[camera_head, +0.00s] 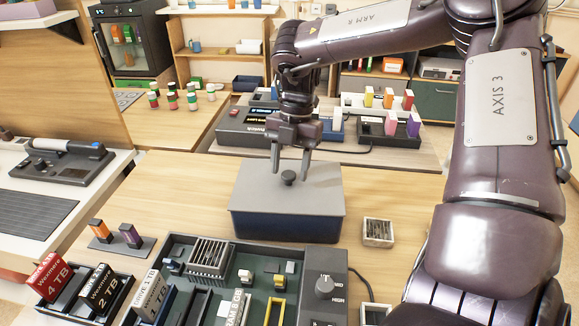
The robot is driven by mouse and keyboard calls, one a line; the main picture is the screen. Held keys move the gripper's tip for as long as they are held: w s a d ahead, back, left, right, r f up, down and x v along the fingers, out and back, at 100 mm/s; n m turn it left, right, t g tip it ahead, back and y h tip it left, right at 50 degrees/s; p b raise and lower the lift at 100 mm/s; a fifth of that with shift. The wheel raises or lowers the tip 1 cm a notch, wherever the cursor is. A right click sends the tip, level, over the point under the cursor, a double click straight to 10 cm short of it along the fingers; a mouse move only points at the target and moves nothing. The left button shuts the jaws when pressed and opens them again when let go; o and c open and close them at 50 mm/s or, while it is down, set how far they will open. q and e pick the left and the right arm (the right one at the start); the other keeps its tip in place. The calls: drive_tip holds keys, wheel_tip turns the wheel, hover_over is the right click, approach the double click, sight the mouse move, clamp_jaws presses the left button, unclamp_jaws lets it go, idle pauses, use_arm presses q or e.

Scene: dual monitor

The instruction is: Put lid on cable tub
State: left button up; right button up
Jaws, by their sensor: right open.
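The cable tub (285,226) is a dark blue box on the wooden table, in the middle of the head view. A grey lid (249,187) with a dark round knob (288,177) lies on top of it and covers its opening. From here I cannot tell whether the lid is fully seated. My right gripper (290,170) points down just above the lid, its two fingers apart, one on each side of the knob as seen here. It holds nothing that I can see. My left gripper is not in view.
A tray (172,244) of electronic parts stands in front of the tub. A small slatted box (378,232) lies right of the tub. Drive boxes (52,275) stand at the front left. Devices with coloured blocks (391,123) are behind. Bare table (185,200) lies left of the tub.

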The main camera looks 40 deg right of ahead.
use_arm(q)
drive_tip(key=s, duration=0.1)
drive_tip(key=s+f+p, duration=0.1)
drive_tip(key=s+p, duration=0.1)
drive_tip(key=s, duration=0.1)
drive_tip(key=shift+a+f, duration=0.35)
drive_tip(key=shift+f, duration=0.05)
use_arm(e)
drive_tip(key=v, duration=1.1)
drive_tip(key=shift+r, duration=0.3)
